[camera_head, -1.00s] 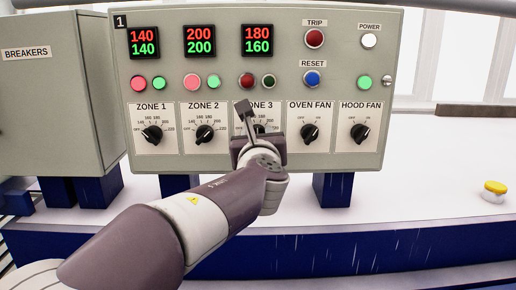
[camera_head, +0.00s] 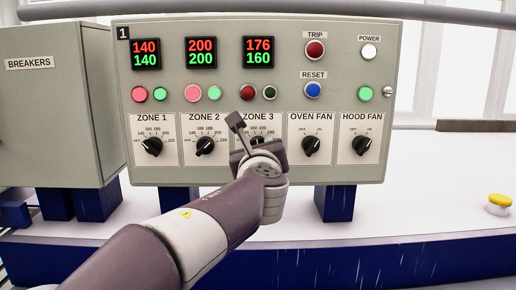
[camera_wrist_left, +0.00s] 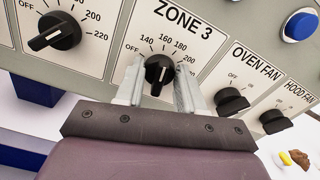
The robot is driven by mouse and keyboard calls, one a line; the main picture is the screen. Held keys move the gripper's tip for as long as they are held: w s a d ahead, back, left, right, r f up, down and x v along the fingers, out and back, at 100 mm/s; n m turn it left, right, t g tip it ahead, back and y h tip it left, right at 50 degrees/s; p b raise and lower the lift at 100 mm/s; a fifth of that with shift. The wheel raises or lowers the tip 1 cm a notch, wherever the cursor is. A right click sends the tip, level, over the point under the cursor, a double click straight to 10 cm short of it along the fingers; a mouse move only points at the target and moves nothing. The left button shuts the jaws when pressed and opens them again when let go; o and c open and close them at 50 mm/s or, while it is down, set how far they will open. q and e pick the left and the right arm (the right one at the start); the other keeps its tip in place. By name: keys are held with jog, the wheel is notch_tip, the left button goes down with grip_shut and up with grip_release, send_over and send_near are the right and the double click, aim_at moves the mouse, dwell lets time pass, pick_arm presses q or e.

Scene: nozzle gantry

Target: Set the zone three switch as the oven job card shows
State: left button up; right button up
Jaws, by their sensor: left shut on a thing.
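The zone three switch (camera_wrist_left: 158,70) is a black rotary knob under the ZONE 3 label on the grey control panel (camera_head: 215,110). My left gripper (camera_wrist_left: 160,88) has one finger on each side of this knob and is shut on it. I cannot read its pointer setting surely. In the head view my left wrist hides most of that knob. The zone 3 display (camera_head: 258,52) reads 176 in red over 160 in green. The two lamps below it look dark. No oven job card shows. My right gripper is out of view.
Beside it are the zone 2 knob (camera_head: 205,146) and the oven fan knob (camera_head: 311,146). Trip (camera_head: 315,49) and reset (camera_head: 313,90) buttons sit above. A breakers box (camera_head: 55,110) stands left. A yellow-topped button (camera_head: 499,201) sits on the bench at right.

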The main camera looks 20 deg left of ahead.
pick_arm(q)
jog(key=o, duration=1)
jog(key=shift+f, duration=0.1)
jog(key=shift+s, duration=0.1)
jog(key=b+v, duration=0.4)
jog(key=v, duration=0.8)
jog(key=shift+s, duration=0.25)
jog(key=shift+d, duration=0.1)
